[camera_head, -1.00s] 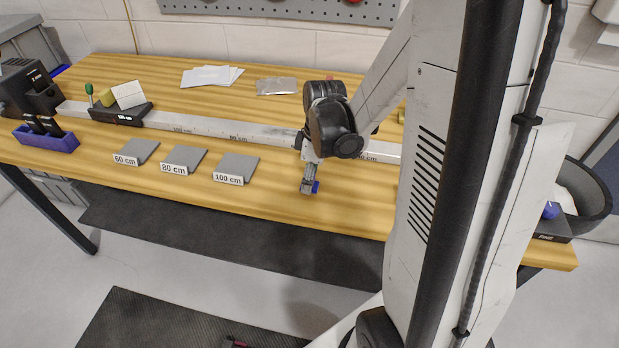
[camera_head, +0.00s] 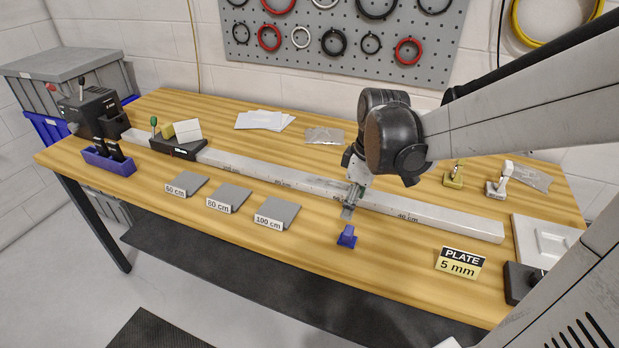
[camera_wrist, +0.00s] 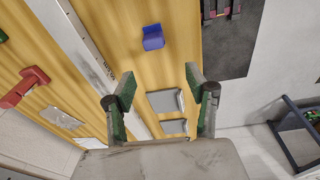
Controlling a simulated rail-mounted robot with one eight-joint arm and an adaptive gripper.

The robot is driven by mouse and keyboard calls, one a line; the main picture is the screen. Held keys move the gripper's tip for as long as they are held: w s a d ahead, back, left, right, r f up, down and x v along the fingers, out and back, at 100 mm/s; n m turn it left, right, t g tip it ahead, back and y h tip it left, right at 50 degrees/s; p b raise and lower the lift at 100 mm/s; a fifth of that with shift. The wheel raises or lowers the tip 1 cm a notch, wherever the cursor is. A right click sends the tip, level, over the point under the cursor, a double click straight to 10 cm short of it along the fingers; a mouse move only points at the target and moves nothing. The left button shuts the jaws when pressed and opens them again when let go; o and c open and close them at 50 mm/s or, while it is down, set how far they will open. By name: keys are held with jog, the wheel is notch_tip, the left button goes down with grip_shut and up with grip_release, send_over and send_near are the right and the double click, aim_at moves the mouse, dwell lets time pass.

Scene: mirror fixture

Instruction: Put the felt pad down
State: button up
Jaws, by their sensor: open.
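A small blue piece (camera_head: 347,236), which seems to be the felt pad though its felt cannot be made out, stands on the wooden bench near the front edge, in front of the metal rail. It also shows in the wrist view (camera_wrist: 153,38), beyond my fingertips. My gripper (camera_head: 350,200) is above and behind it, over the rail's front side, apart from it. In the wrist view my gripper (camera_wrist: 160,78) has its green-lined fingers spread wide, with nothing between them.
The long metal rail (camera_head: 450,220) runs across the bench. Grey plates marked 60, 80 and 100 cm (camera_head: 278,212) lie to the left. A "PLATE 5 mm" sign (camera_head: 460,263) stands at the right. Small clamps (camera_head: 500,180) stand behind the rail. Bare wood surrounds the blue piece.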

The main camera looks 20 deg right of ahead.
jog(key=s+a+r+m+t, duration=0.3)
jog(key=s+a, duration=0.1)
jog(key=a, duration=0.2)
jog(key=s+a+r+m+t, duration=0.2)
jog(key=s+a+r+m, duration=0.2)
jog(key=a, duration=0.2)
jog(key=shift+s+a+r+m+t+h, duration=0.25)
jog(key=shift+a+m+t+h, duration=0.05)
jog(key=shift+a+t, duration=0.1)
jog(key=shift+o, duration=0.4)
dwell(0.8)
